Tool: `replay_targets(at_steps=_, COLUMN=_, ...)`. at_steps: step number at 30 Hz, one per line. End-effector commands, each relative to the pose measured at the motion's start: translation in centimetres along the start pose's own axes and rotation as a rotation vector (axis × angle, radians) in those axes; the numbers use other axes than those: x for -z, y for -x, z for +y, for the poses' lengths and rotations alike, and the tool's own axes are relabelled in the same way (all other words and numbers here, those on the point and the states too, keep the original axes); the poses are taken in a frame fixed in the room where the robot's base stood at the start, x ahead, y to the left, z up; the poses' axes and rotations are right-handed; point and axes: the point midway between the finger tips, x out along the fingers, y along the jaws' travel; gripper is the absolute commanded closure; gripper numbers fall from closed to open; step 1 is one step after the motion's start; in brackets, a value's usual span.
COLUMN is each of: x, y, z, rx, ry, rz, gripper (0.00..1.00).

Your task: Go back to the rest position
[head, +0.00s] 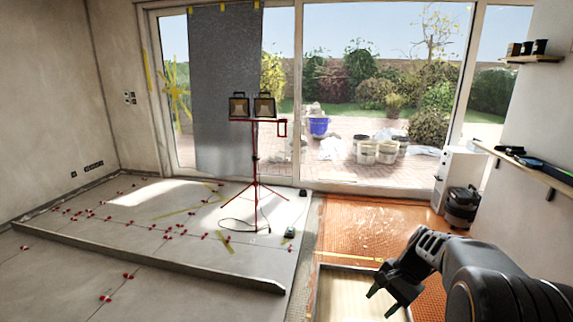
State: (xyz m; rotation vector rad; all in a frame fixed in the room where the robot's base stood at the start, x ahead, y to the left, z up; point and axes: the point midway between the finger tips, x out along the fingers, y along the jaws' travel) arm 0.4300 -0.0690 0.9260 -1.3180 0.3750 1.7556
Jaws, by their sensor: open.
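My gripper (381,301) is in the lower right of the head view, at the end of my dark arm. Its fingers are apart and point down to the left, with nothing between them. It hangs over a pale wooden panel or tray (340,290) at the floor's front. The grey tiled floor (60,265) lies to the left, with several small red levelling pieces (130,276) along the joints.
A red tripod work light (255,165) stands on the tiles. A long straightedge (150,258) lies across them. Orange matting (365,225) covers the floor behind my gripper. A dark container (462,206) stands at the right by the wall. A shelf (540,173) juts from the right wall.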

Motion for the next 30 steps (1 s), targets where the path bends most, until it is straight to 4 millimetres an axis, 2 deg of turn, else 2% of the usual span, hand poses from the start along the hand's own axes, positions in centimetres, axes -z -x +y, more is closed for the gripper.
replay_targets(at_steps=1, x=-3.2, y=1.6, z=-0.4, rx=-0.036, ry=0.107, rz=0.066, gripper=0.51)
replay_targets(at_steps=3, x=-6.2, y=2.5, z=-0.2, rx=-0.086, ry=0.246, rz=0.15, gripper=0.51)
replay_targets(at_steps=6, x=-9.8, y=3.5, z=0.5, rx=-0.147, ry=0.437, rz=0.261, gripper=0.51)
replay_targets(at_steps=9, x=-12.5, y=4.2, z=1.4, rx=-0.196, ry=0.606, rz=0.355, gripper=0.51)
replay_targets(at_steps=12, x=-14.4, y=4.7, z=2.1, rx=-0.232, ry=0.742, rz=0.431, gripper=0.51)
replay_targets(at_steps=19, x=-16.4, y=4.9, z=3.2, rx=-0.278, ry=0.922, rz=0.53, gripper=0.51)
replay_targets(at_steps=30, x=-16.7, y=4.8, z=3.4, rx=-0.286, ry=0.954, rz=0.547, gripper=0.51)
